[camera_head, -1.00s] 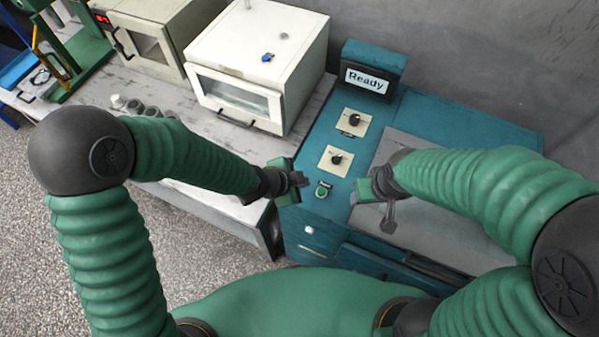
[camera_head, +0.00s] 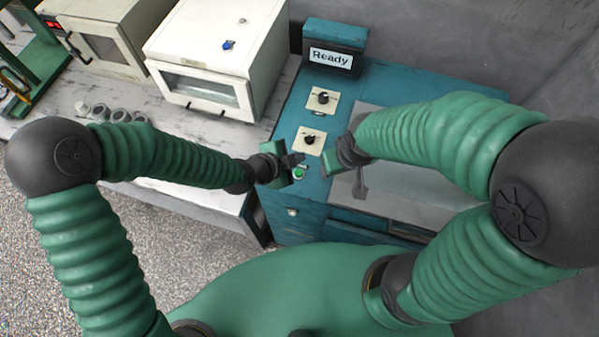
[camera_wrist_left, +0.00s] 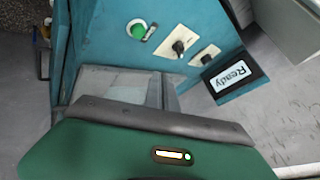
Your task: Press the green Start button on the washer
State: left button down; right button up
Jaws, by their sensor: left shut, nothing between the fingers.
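The teal washer (camera_head: 283,228) stands right of centre, with a display reading "Ready" (camera_head: 331,58) at its back. The green Start button (camera_head: 299,172) is on its top panel near the front edge, below two black knobs. The button (camera_wrist_left: 138,30) also shows whole in the left wrist view. My left gripper (camera_head: 296,159) is shut and empty, close beside the button in the head view; I cannot tell whether it touches it. My right gripper (camera_head: 358,185) is over the grey lid to the right of the button; its fingers look closed together, but this is unclear.
The upper knob (camera_head: 323,98) and lower knob (camera_head: 310,140) sit on cream plates behind the button. A white oven-like box (camera_head: 215,50) stands on the bench to the left. Several grey round parts (camera_head: 120,115) lie on the bench behind my left arm.

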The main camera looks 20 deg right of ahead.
aim_at(296, 175)
pick_arm(q)
jog(key=f+b, duration=0.1)
jog(key=f, duration=0.1)
jog(key=f+b, duration=0.1)
jog(key=f, duration=0.1)
jog(key=f+b, duration=0.1)
jog(key=b, duration=0.1)
jog(key=shift+w+a+f, duration=0.1)
jog(key=shift+a+f, duration=0.15)
jog(key=shift+f, duration=0.15)
jog(key=shift+a+f, duration=0.15)
jog(key=shift+f, duration=0.15)
pick_arm(e)
jog(key=x, duration=0.3)
jog(key=s+x, duration=0.1)
jog(key=x, duration=0.1)
jog(key=shift+a+f, duration=0.1)
jog(key=shift+a, duration=0.3)
pick_arm(q)
jog(key=shift+d, duration=0.3)
pick_arm(e)
jog(key=shift+d, duration=0.35)
pick_arm(q)
jog(key=shift+a, duration=0.2)
pick_arm(e)
jog(key=shift+a, duration=0.25)
pick_arm(q)
jog(key=shift+d, duration=0.1)
pick_arm(e)
jog(key=shift+d, duration=0.1)
